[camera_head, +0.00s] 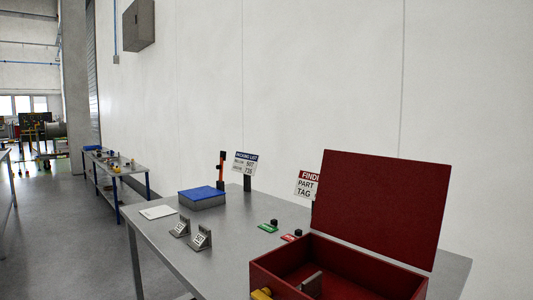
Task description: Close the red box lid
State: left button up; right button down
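A red box (262,276) stands at the near right part of a grey metal table (160,240). Its lid (385,205) is open and stands up, tilted slightly back, behind the box opening. A grey metal part (312,284) shows inside the box, and a yellow item (261,294) shows at its near left corner, cut by the picture's bottom edge. The front of the box is out of view. Neither of my grippers shows in the head view.
A grey box with a blue top (202,196), a white sheet (157,212), small metal stands (201,238), green (268,228) and red tags, and sign stands (245,163) are on the table. A white wall (320,80) rises behind. Open floor (60,235) lies left.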

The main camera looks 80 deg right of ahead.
aim_at(394, 208)
jog(key=k, duration=1.1)
jog(key=z, duration=0.65)
